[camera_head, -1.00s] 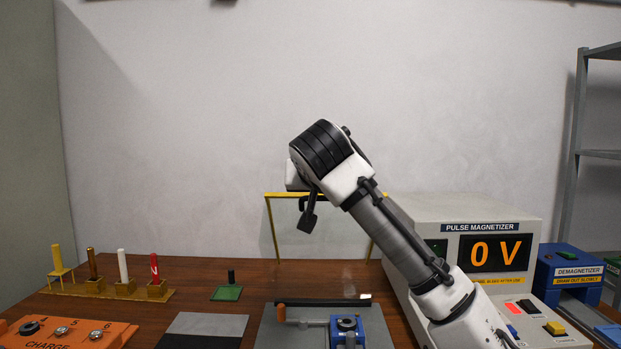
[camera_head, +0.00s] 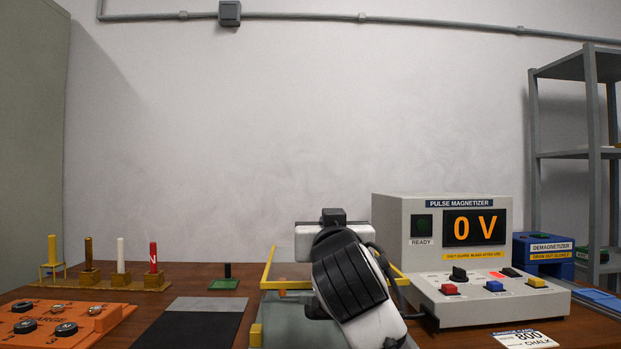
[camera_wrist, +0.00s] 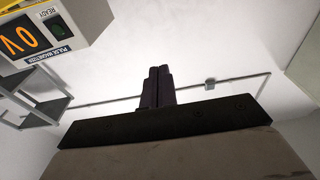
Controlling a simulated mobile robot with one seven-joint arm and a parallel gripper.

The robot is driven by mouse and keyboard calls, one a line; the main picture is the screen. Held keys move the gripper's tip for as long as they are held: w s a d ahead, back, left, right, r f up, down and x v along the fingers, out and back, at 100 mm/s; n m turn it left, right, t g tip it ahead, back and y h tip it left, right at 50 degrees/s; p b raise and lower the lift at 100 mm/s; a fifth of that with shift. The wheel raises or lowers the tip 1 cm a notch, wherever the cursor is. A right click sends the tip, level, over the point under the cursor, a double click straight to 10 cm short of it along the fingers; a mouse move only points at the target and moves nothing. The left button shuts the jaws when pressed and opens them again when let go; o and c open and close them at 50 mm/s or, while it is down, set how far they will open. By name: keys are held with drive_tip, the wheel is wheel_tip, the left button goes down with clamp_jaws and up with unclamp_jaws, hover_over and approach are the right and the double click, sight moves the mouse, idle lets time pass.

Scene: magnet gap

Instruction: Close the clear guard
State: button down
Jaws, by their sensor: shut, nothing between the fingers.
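The clear guard's yellow frame (camera_head: 285,285) shows in the head view, lying low and nearly flat over the grey fixture base (camera_head: 285,320). My wrist covers its middle and right front, so I cannot tell whether it is fully down. My gripper (camera_wrist: 159,70) shows in the wrist view with its dark fingers together and nothing between them. It points toward the wall. In the head view its fingers are hidden behind my wrist, which is over the guard. I cannot tell whether they touch the frame.
The pulse magnetizer (camera_head: 445,230) stands just right of my arm and reads 0 V. The orange charge box (camera_head: 65,318) is at the left, with a rack of coloured posts (camera_head: 105,284) behind it. A dark mat (camera_head: 190,328) lies left of the fixture.

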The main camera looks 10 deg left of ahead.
drive_tip(key=shift+s+d+f+t+y+b, duration=0.2)
drive_tip(key=shift+s+f+t+b, duration=0.55)
drive_tip(key=shift+f+b, duration=1.35)
drive_tip(key=shift+s+d+f+t+y+b, duration=0.25)
drive_tip(key=shift+s+f+b, duration=1.1)
drive_tip(key=shift+f, duration=1.5)
drive_tip(key=shift+s+d+f+t+y+b, duration=0.15)
drive_tip(key=shift+s+f+t+b, duration=0.55)
drive_tip(key=shift+f+b, duration=1.45)
